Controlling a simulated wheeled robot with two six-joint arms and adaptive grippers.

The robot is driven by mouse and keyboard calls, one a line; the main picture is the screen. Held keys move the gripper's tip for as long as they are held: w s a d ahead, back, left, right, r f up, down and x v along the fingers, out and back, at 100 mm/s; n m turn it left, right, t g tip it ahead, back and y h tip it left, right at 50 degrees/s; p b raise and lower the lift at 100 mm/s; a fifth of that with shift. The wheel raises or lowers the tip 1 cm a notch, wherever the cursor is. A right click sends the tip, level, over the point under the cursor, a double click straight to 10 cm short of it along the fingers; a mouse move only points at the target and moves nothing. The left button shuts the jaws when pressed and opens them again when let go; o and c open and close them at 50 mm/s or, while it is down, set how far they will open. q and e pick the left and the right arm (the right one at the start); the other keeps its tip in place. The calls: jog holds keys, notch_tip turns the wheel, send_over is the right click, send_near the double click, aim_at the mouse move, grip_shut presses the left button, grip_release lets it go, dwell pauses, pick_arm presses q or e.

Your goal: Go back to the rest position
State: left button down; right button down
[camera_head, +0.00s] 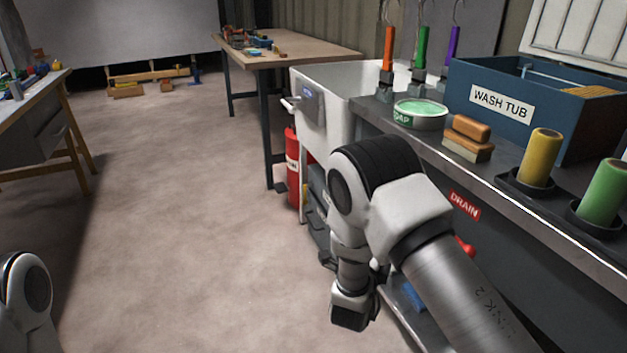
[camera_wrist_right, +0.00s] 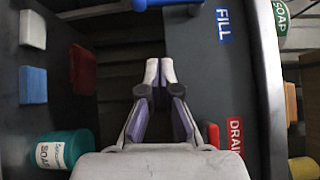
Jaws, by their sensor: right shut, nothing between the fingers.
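My right arm bends down in front of the wash bench (camera_head: 548,238) in the head view, and its gripper is hidden below the wrist. In the right wrist view my right gripper (camera_wrist_right: 160,72) is shut and empty, its fingertips close together. It is in front of the dark bench front with the blue FILL label (camera_wrist_right: 223,24) and the red DRAIN label (camera_wrist_right: 235,135). Only a piece of my left arm shows at the lower left of the head view; its gripper is out of frame.
On the bench are a green soap tin (camera_head: 420,113), brushes (camera_head: 467,138), a blue WASH TUB box (camera_head: 473,78), and yellow (camera_head: 541,157) and green (camera_head: 604,192) rolls. A teal soap bottle (camera_wrist_right: 62,149) is left of the gripper. The floor to the left is clear.

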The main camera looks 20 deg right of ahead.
jog(key=s+f+n+g+y, duration=0.25)
jog(key=s+f, duration=0.35)
jog(key=f, duration=0.3)
jog(key=s+f+n+g+y, duration=0.2)
jog(key=s+f+n+y, duration=0.15)
jog(key=s+f, duration=0.45)
jog(key=s+a+f+n+g+y, duration=0.2)
jog(key=s+a+f+n+g, duration=0.15)
jog(key=s+n, duration=0.3)
jog(key=s+a+f+n+g+y, duration=0.25)
jog(key=s+f+n, duration=0.25)
jog(key=s, duration=0.3)
jog(key=s+a+n+g+y, duration=0.2)
jog(key=s+a+n+g, duration=0.15)
jog(key=s+n, duration=0.4)
notch_tip(320, 180, up, 22)
jog(key=d+n+p, duration=0.1)
jog(key=p, duration=2.1)
jog(key=shift+w, duration=0.25)
